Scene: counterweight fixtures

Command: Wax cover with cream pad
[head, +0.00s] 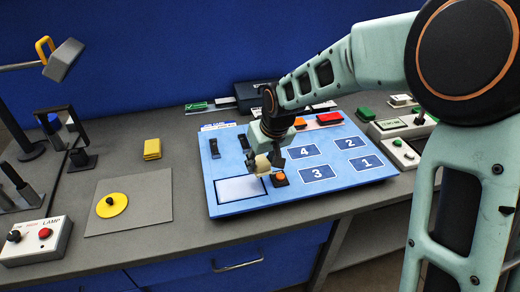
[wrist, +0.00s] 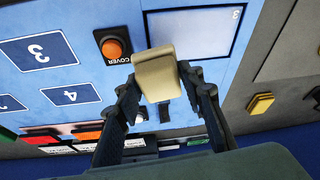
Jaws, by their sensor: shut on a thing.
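My gripper (head: 268,154) is shut on a cream pad (head: 262,165) above the blue panel. In the wrist view the cream pad (wrist: 156,76) sits between the two fingers of my gripper (wrist: 162,88), its outer end sticking out past them. An orange button (wrist: 113,47) in a black housing carries the word COVER; in the head view this button (head: 281,177) is just right of the pad. A pale rectangle with a dark border (head: 240,189) lies left of the button on the panel. I cannot tell whether the pad touches the panel.
The blue panel (head: 212,172) also has numbered squares (head: 319,173), dark switches and red and orange parts at its back. Left are a grey mat (head: 150,207) with a yellow disc (head: 112,204), a yellow block (head: 152,149) and a lamp box (head: 38,241). Green-buttoned boxes (head: 400,152) stand right.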

